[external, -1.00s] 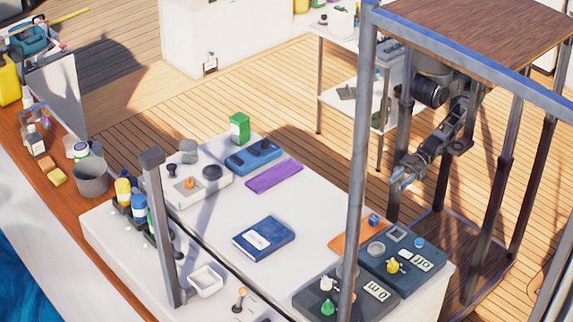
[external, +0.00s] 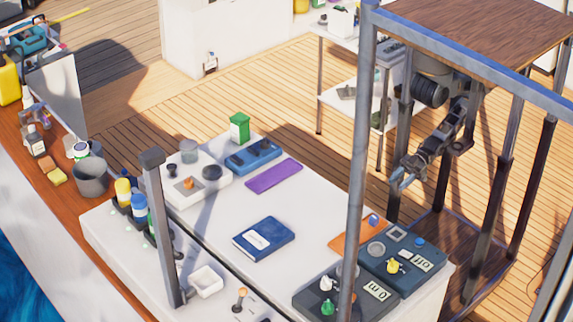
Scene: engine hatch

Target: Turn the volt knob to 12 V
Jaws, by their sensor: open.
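Two dark panels sit at the near right corner of the white hatch top. The right panel (external: 374,272) carries a yellow knob (external: 395,266), a small blue button (external: 420,243) and a white label (external: 419,263) that seems to read "Off" upside down. The left panel (external: 312,298) carries a white knob (external: 327,284), a green knob (external: 328,308) and a small display. I cannot tell for sure which knob is the volt knob. My gripper (external: 402,183) is open and empty, above and beyond the right panel, apart from every knob.
An orange board (external: 346,240) with a small blue block (external: 374,220) lies behind the panels. A blue book (external: 264,239), a purple cloth (external: 273,176) and a blue device (external: 253,157) lie further left. A metal post (external: 361,130) crosses the view.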

